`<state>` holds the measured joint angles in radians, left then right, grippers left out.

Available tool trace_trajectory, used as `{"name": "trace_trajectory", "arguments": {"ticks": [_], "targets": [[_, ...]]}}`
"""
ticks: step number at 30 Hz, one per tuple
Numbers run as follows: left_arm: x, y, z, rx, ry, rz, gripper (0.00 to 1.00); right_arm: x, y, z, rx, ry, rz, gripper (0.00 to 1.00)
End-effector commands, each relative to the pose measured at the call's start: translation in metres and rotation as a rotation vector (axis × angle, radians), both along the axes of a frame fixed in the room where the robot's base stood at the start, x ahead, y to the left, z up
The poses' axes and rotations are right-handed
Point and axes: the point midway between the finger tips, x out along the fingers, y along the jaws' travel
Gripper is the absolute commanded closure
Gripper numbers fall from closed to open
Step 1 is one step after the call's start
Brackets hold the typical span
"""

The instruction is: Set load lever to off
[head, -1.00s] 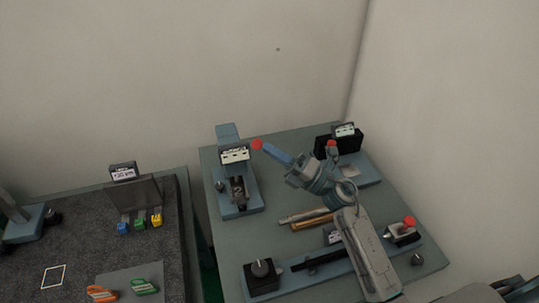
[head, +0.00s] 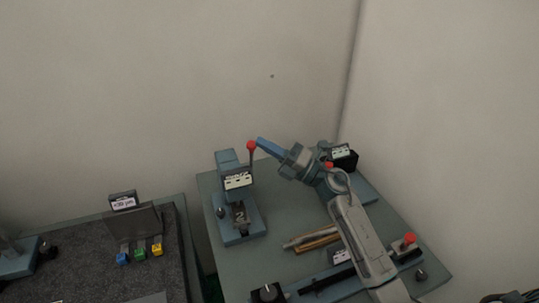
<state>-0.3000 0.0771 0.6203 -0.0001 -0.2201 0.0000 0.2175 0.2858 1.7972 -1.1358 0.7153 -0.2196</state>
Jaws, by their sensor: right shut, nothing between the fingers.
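A lever with a red ball knob (head: 251,145) stands nearly upright at the right side of a blue-grey fixture (head: 226,160) on the right table. The fixture carries a white label plate (head: 238,181) whose text is too small to read, so I cannot confirm its lever settings. My right gripper (head: 260,142) is shut and empty. Its blue fingertips are right beside the knob on its right side; I cannot tell whether they touch. My left gripper is not in view.
Another red knob (head: 409,238) sits at the table's front right, and a black box (head: 347,160) at the back right. Brass-coloured rods (head: 314,240) lie mid-table. A black dial (head: 267,293) is at the front. The left bench (head: 80,245) holds coloured blocks. Walls bound the back and right.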

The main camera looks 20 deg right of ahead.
Motion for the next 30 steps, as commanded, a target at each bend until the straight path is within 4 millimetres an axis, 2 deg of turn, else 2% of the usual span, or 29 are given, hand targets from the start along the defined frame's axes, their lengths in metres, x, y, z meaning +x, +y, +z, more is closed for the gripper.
{"name": "trace_trajectory", "arguments": {"ticks": [9,30], "targets": [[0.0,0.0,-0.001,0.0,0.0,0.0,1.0,0.017,0.0,0.005,0.0,0.0,0.0,1.0],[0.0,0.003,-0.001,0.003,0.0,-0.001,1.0,0.02,0.0,0.005,-0.001,0.001,0.0,1.0]]}}
